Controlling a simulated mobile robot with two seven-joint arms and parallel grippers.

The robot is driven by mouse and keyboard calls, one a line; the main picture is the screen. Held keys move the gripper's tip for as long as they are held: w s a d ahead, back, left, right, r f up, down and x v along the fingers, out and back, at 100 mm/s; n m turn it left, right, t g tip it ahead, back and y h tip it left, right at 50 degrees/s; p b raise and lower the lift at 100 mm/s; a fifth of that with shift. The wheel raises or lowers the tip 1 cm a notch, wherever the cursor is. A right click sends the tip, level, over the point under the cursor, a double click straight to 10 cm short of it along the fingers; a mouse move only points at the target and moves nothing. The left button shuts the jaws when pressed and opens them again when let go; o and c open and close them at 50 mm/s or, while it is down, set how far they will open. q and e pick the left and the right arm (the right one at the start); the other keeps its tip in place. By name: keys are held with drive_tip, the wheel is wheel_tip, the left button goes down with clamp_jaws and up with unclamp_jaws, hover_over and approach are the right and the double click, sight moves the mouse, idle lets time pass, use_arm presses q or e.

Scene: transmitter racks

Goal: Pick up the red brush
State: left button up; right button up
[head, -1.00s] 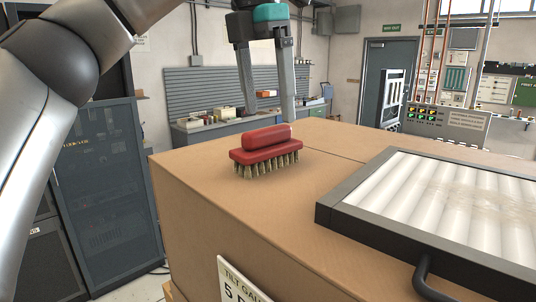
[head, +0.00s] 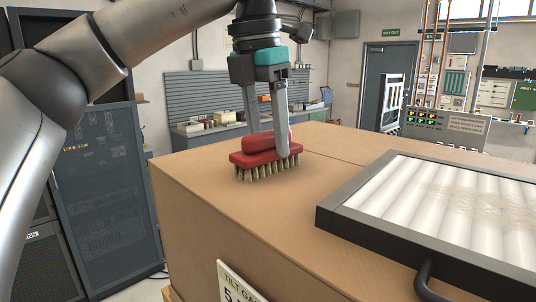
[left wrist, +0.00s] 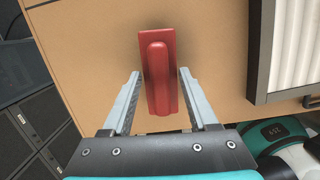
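The red brush (head: 258,153) stands bristles down on top of a cardboard box (head: 200,190), near its left side. My left gripper (head: 268,140) points down over the brush, one finger in front of the handle and the other behind it. In the left wrist view the brush (left wrist: 158,72) lies between the two open fingers of my left gripper (left wrist: 158,75), with a gap on each side. The brush reaches beyond the fingertips there. My right gripper is not in view.
A dark-framed filter panel (head: 440,205) with a black handle lies on the box to the right. A dark cabinet (head: 105,190) stands to the left. The box top behind the brush is clear.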

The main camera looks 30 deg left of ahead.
sight(269, 132)
use_arm(q)
clamp_jaws()
drive_tip(key=shift+r, duration=0.1)
idle(0.3)
drive_tip(key=shift+r, duration=0.45)
wheel_tip(269, 132, up, 7)
drive_tip(key=shift+f+p, duration=0.15)
drive_tip(key=shift+p, duration=0.65)
drive_tip(key=shift+r, duration=1.1)
